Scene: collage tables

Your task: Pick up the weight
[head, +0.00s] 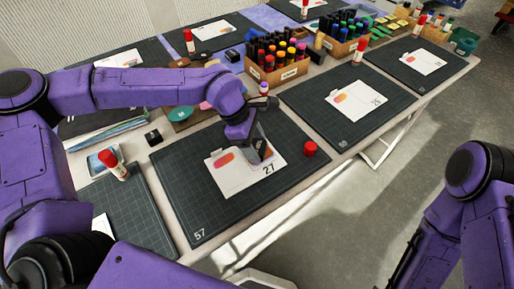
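My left gripper (260,152) is low over a white card (226,176) marked 27 on the dark cutting mat (200,208) in the middle. Its fingers are partly hidden by the wrist, and I cannot tell whether they are open or hold anything. No object is clearly recognisable as the weight. A small black block (153,137) stands on the table left of this mat, apart from the gripper. Another dark block (232,56) sits farther back. My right arm shows at the lower right, but its gripper is out of view.
A red cap (310,149) stands on the mat right of the card. A red-capped glue stick (113,165) stands at the left. Wooden boxes of markers (278,72) stand behind. Another mat (345,110) with a card lies to the right. Open floor (410,165) lies beyond the table's front edge.

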